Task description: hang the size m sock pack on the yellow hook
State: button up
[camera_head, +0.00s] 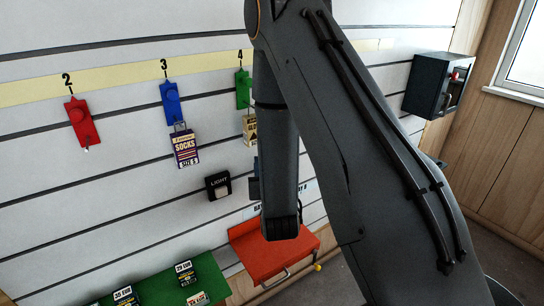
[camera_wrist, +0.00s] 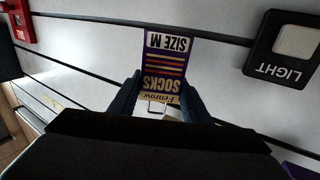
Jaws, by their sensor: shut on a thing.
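The size M sock pack (camera_wrist: 167,60) is purple with a cream band and orange stripes, and it appears upside down in the wrist view. My gripper (camera_wrist: 160,97) is shut on it near its cream header end, one dark finger at each side. A wire loop and a pale patch show by the header. In the head view my arm hides the gripper and this pack. I cannot see a yellow hook in either view.
A red hook (camera_head: 82,122) is empty. A blue hook (camera_head: 172,102) holds another sock pack (camera_head: 185,148). A green hook (camera_head: 242,90) holds a cream pack (camera_head: 249,129). A light switch (camera_head: 217,185) sits below. A red tray (camera_head: 262,258) and dark box (camera_head: 428,85) are at right.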

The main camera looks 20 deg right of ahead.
jog(key=s+d+r+n+y+p, duration=0.3)
jog(key=d+r+n+y+p, duration=0.4)
jog(key=d+r, duration=1)
jog(key=w+a+f+m+y+b, duration=0.1)
jog(key=w+b, duration=0.3)
jog(key=w, duration=0.5)
jog(key=shift+w+a+f+m, duration=0.2)
jog(key=shift+f+m, duration=0.2)
jog(key=shift+f, duration=0.3)
dwell(0.5)
jog(key=o, duration=1.1)
jog(key=shift+s, duration=0.1)
